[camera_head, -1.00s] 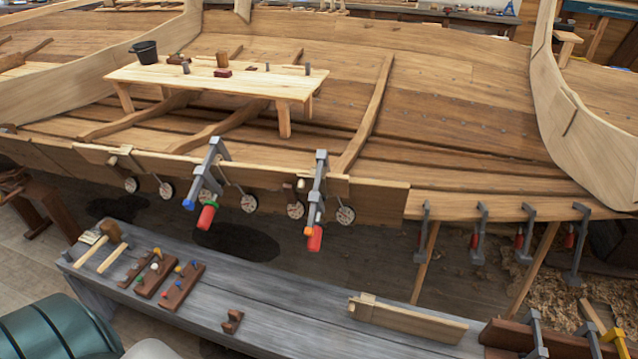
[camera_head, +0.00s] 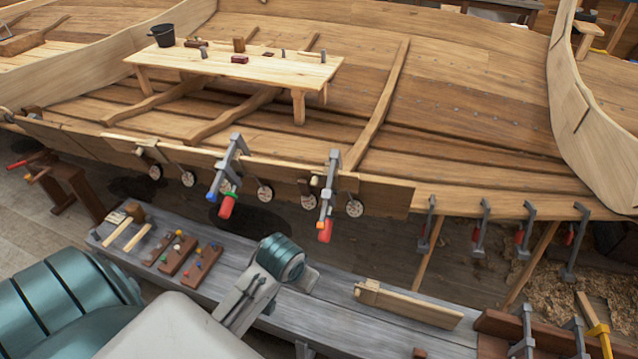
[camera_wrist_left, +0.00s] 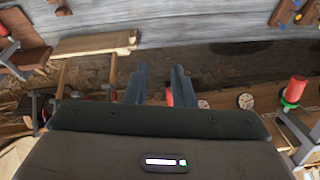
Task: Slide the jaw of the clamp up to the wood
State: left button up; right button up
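Two grey clamps hang on the plank edge of the hull in the head view. The left clamp (camera_head: 229,175) has a blue end, a green collar and a red handle. The right clamp (camera_head: 329,195) has an orange part and a red handle. Another red handle with a green collar (camera_wrist_left: 293,92) is to the right.
A grey bench (camera_head: 330,308) runs along the front, with mallets (camera_head: 125,228), peg blocks (camera_head: 178,255) and a pale wood piece (camera_head: 410,304). More clamps (camera_head: 480,228) hang on the plank at right. A pale table (camera_head: 240,66) stands inside the hull.

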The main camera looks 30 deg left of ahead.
pick_arm(q)
jog(key=w+a+r+n, duration=0.25)
jog(key=w+r, duration=0.35)
jog(key=w, duration=0.5)
send_near(326, 197)
jog(key=s+d, duration=0.1)
jog(key=s, duration=0.2)
jog(key=shift+n, duration=0.45)
jog(key=b+x, duration=0.1)
jog(key=x, duration=0.8)
jog(key=shift+f, duration=0.15)
jog(key=shift+b+x, duration=0.35)
jog(key=shift+x, duration=0.55)
jog(key=shift+w, duration=0.15)
pick_arm(e)
jog(key=shift+a+f, duration=0.25)
jog(key=shift+f, duration=0.55)
pick_arm(q)
jog(key=shift+f, duration=0.1)
jog(key=shift+w+a+r, duration=0.25)
jog(key=shift+w, duration=0.35)
jog(key=shift+c, duration=0.4)
pick_arm(e)
jog(key=shift+d+r, duration=0.15)
